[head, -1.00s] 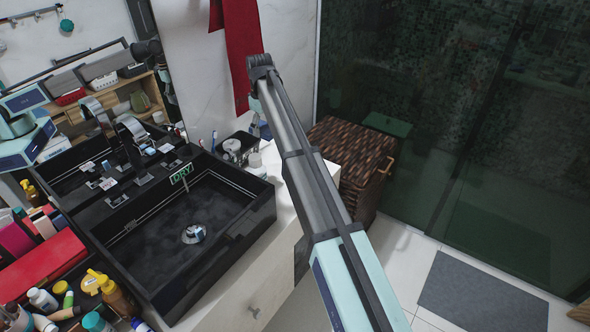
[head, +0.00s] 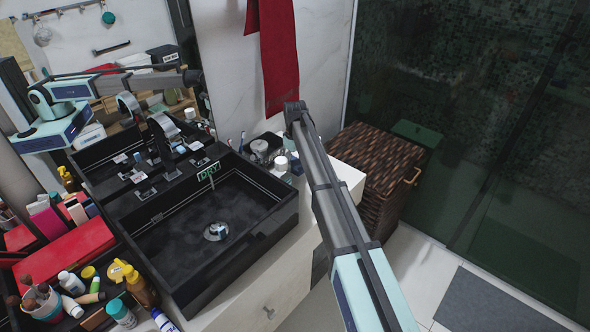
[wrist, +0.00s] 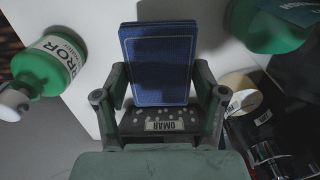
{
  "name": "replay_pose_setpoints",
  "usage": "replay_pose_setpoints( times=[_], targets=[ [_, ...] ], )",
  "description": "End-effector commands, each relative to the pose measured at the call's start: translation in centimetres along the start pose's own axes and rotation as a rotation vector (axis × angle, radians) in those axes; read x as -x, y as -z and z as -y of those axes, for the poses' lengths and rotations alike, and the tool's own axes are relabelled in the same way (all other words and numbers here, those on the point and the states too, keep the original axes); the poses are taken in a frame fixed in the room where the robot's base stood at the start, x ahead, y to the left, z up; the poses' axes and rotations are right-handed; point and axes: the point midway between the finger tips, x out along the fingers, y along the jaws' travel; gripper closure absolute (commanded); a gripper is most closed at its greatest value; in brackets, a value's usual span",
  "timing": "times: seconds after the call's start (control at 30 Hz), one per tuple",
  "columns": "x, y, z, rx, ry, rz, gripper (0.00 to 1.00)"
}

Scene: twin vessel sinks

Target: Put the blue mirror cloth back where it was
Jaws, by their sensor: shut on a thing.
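In the wrist view, the blue mirror cloth (wrist: 158,55) is a flat dark-blue rectangle with a thin pale border. It lies between the two fingers of my gripper (wrist: 160,85), which is shut on it.
In the wrist view, a green labelled bottle (wrist: 50,62) is left, another green container (wrist: 268,24) upper right, and a tape-like roll (wrist: 239,97) right. In the head view are the black sink (head: 225,225), red towel (head: 279,60), wicker basket (head: 385,160) and crowded toiletries at lower left.

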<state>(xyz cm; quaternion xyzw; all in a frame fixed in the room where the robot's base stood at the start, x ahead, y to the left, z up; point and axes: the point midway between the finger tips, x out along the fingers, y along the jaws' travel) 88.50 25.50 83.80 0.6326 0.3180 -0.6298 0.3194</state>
Motion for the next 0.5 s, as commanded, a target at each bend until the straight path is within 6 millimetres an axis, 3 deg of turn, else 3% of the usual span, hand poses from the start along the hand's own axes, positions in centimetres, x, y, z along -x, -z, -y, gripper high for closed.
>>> replay_pose_setpoints(
  times=[0.5],
  targets=[
    [-4.5,0.0,0.0,0.0,0.0,0.0,0.58]
  ],
)
